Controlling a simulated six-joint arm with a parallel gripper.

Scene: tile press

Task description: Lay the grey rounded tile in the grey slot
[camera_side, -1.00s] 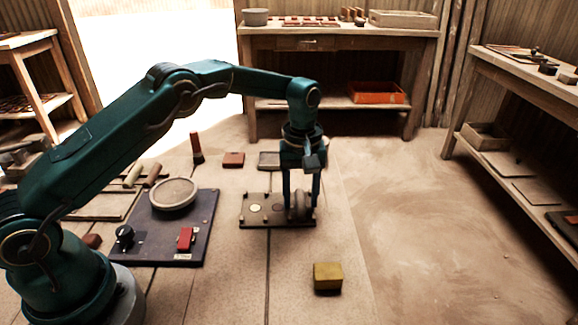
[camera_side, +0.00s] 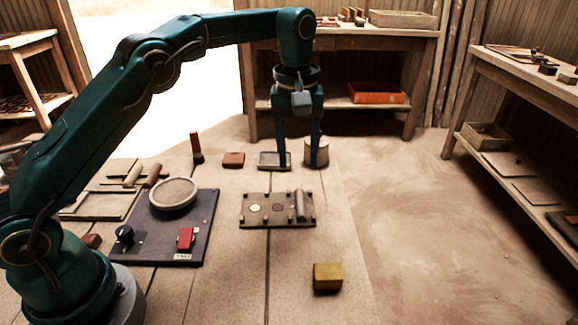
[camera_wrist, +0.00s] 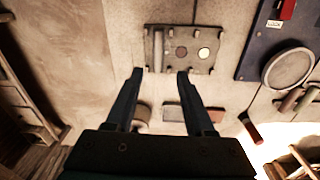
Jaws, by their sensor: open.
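The grey rounded tile (camera_side: 302,205) is at the right end of the dark plate (camera_side: 250,221), over the end slot. In the side view it rises above the plate. In the wrist view the tile (camera_wrist: 158,50) shows as a narrow grey strip at the left of the plate (camera_wrist: 181,36). My gripper (camera_side: 300,165) is open and empty, above and apart from the tile. In the wrist view my gripper's tips (camera_wrist: 160,72) are spread below the plate.
A cream spot (camera_side: 255,208) and a dark red spot (camera_side: 278,207) mark the plate. A beige cylinder (camera_side: 317,150) stands behind my gripper. A yellow block (camera_side: 327,277) is in front; a dark blue board (camera_side: 205,225) with a round sieve (camera_side: 173,194) is at left.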

